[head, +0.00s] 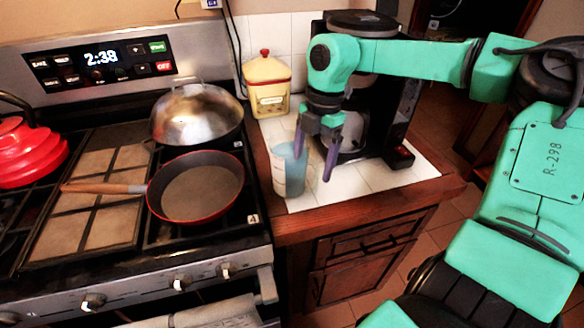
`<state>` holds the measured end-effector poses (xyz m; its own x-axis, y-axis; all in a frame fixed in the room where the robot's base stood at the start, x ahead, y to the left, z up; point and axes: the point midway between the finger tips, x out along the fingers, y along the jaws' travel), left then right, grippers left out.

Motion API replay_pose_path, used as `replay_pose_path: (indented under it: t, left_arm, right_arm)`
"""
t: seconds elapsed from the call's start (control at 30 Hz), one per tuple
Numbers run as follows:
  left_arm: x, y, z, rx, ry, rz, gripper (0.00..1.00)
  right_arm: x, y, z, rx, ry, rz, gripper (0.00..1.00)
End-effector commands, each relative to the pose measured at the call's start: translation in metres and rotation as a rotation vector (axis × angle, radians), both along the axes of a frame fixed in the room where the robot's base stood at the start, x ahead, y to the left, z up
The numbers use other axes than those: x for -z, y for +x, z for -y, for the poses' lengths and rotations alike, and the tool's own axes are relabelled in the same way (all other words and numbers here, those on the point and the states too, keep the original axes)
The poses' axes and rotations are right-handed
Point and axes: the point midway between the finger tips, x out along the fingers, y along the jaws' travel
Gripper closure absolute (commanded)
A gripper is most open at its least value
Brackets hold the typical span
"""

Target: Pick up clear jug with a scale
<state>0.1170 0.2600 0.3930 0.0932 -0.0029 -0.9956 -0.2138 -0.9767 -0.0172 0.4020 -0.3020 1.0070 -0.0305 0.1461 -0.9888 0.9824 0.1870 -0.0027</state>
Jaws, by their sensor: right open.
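The clear jug (290,170) stands upright on the white tiled counter, close to the stove's right edge. It looks bluish and see-through, and its scale marks are too small to read. My right gripper (314,160) points down at the jug's upper right side. Its purple fingers are apart, one overlapping the jug's rim in the picture and the other to the right of it. I cannot tell whether a finger touches the jug or is inside it. My left gripper is out of view.
A yellow canister (267,88) with a red-knobbed lid stands behind the jug. A black coffee maker (375,115) is behind my right gripper. A red-rimmed pan (197,190), a domed metal lid (196,112) and a red kettle (28,152) are on the stove. The counter's front right is clear.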

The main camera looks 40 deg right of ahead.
Motion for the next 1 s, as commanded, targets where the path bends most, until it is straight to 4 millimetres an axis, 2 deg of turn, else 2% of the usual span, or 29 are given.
replay_pose_path:
  t: [0.13,0.33,0.47,0.5,0.57,1.0]
  left_arm:
    - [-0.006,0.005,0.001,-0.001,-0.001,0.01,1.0]
    - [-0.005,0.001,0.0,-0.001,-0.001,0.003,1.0]
    - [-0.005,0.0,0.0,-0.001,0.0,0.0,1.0]
    - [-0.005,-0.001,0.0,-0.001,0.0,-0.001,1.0]
    - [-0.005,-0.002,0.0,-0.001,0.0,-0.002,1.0]
    - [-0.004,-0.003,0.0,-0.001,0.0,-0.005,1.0]
  right_arm:
    - [0.019,-0.001,-0.003,0.001,0.001,0.0,0.12]
    - [0.021,-0.001,-0.003,0.001,0.0,0.001,0.12]
    - [0.021,0.0,-0.003,0.001,0.0,0.001,0.62]
    - [0.021,-0.001,-0.003,0.001,0.0,0.001,0.78]
    - [0.021,-0.001,-0.003,0.001,0.0,0.001,1.0]
    - [0.018,0.0,-0.003,0.001,0.001,0.005,1.0]
